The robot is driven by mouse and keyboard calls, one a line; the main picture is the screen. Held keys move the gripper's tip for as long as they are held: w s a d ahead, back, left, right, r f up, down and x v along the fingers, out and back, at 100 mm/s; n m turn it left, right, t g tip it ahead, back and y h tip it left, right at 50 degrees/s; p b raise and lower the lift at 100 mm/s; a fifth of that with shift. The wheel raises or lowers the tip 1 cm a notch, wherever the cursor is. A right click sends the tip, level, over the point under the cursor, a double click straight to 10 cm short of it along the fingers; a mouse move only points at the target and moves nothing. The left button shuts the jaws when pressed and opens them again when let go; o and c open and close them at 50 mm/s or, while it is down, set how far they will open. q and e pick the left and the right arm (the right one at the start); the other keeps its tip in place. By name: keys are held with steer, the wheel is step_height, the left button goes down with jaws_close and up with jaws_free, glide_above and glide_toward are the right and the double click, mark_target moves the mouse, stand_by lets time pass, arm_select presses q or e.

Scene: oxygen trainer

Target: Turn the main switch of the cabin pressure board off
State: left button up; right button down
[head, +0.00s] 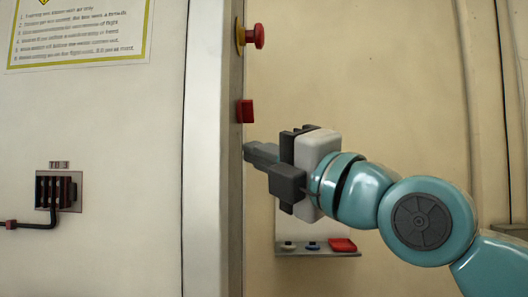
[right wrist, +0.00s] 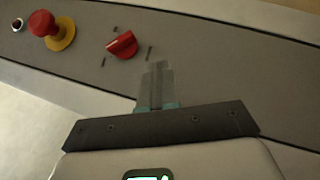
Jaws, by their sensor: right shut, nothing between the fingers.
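A red rotary knob, which looks like the main switch, sits on the narrow grey board edge; it shows in the head view (head: 245,111) and the right wrist view (right wrist: 122,45). In the right wrist view its grip runs slanted from lower left to upper right, with short dark marks around it. My right gripper (head: 251,153) is shut and empty, just below the knob in the head view. In the right wrist view its fingertips (right wrist: 159,68) lie to the lower right of the knob, seemingly apart from it. My left gripper is not in view.
A red mushroom button on a yellow base (head: 250,36) sits above the knob. A small shelf (head: 320,254) with small knobs and a red piece is lower down behind my arm. A notice (head: 80,32) and a dark socket with a cable (head: 57,190) are on the left wall.

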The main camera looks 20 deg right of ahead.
steer(key=s+d+f+b, duration=0.2)
steer(key=s+d+f, duration=0.2)
steer(key=s, duration=0.3)
steer(key=shift+s+f+b, duration=0.25)
steer(key=shift+f+b, duration=0.05)
steer(key=shift+f, duration=0.2)
steer(key=shift+d, duration=0.1)
